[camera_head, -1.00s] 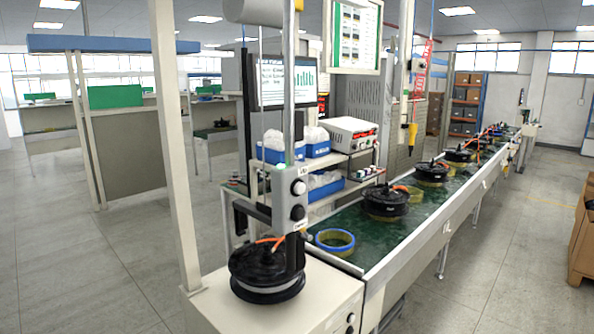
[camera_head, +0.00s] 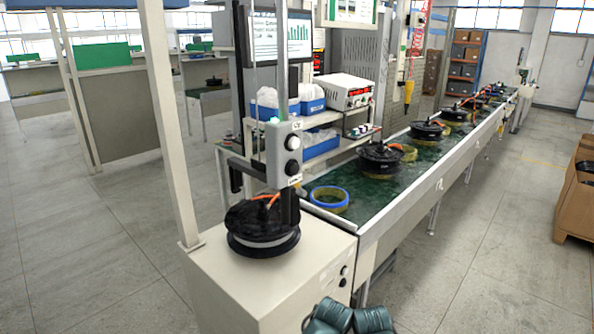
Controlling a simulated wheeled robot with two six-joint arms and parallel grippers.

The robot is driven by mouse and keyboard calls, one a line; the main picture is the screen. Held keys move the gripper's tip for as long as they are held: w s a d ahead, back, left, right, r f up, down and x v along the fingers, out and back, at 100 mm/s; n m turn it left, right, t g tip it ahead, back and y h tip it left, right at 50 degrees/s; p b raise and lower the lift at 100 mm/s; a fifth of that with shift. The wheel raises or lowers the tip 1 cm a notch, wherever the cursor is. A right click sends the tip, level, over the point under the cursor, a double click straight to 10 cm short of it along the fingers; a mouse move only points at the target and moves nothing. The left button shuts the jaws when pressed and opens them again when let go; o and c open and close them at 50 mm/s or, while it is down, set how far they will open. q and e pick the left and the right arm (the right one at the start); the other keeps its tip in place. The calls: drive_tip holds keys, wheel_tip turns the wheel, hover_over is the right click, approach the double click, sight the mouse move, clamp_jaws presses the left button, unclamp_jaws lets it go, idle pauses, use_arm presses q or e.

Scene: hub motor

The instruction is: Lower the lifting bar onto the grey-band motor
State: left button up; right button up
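The grey-band motor (camera_head: 262,245), a black round hub motor with a light grey band around its lower part, lies flat on the white cabinet at the left end of the line. An orange cable (camera_head: 265,197) shows at its top. The black lifting bar (camera_head: 248,171) stands out from the lift column just above the motor. The bar's link to the motor is partly hidden.
The white cabinet (camera_head: 225,285) carries the lift. A blue-and-yellow ring (camera_head: 329,199) and more motors, such as one (camera_head: 380,161), lie on the green conveyor (camera_head: 352,220) running away to the right. A beige post (camera_head: 168,130) stands left.

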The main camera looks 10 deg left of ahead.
use_arm(q)
drive_tip(key=shift+c, duration=0.2)
clamp_jaws()
idle(1.4)
